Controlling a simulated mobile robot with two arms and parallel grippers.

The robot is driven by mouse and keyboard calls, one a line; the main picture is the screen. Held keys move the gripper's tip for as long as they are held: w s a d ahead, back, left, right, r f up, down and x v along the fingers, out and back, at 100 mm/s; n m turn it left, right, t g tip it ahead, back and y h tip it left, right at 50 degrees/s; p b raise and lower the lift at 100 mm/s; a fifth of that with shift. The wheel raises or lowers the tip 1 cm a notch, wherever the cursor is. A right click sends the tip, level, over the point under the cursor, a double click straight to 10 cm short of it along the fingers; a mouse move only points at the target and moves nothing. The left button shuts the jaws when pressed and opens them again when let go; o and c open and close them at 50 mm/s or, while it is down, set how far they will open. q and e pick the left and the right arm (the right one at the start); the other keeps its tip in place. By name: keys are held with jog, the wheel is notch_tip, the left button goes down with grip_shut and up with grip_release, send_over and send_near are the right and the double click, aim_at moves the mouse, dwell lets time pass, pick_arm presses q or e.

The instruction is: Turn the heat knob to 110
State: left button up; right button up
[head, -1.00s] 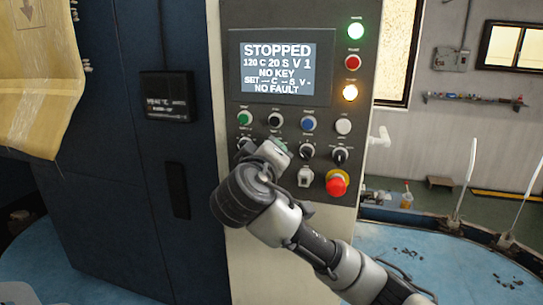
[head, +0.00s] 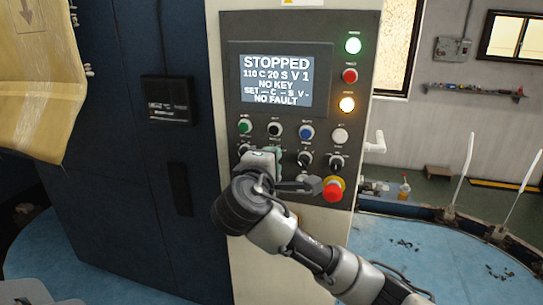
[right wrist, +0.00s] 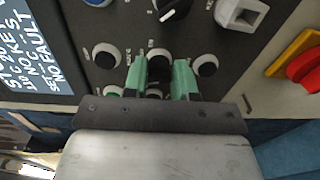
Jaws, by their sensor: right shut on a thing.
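The control panel (head: 227,125) has a display (head: 277,80) that reads STOPPED, 110 C 20 S V 1, NO KEY, NO FAULT. My right gripper (head: 268,154) is at the row of black knobs in the lower part of the panel. In the right wrist view, its green fingers (right wrist: 160,78) are closed around a dark round knob, the heat knob (right wrist: 158,58). The gripper mostly hides this knob in the head view, so its pointer cannot be read.
Other black knobs (head: 336,163) sit close by on the right. A red emergency button (head: 334,189) is at the lower right. Coloured push buttons (head: 306,132) are just above. A yellowish sheet (head: 40,90) hangs at the left.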

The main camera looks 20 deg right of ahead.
jog(key=shift+r+n, duration=0.1)
jog(key=shift+n, duration=0.2)
jog(key=o, duration=0.9)
jog(key=shift+a, duration=0.15)
jog(key=b+v, duration=0.4)
jog(key=v, duration=0.7)
jog(key=shift+b, duration=0.35)
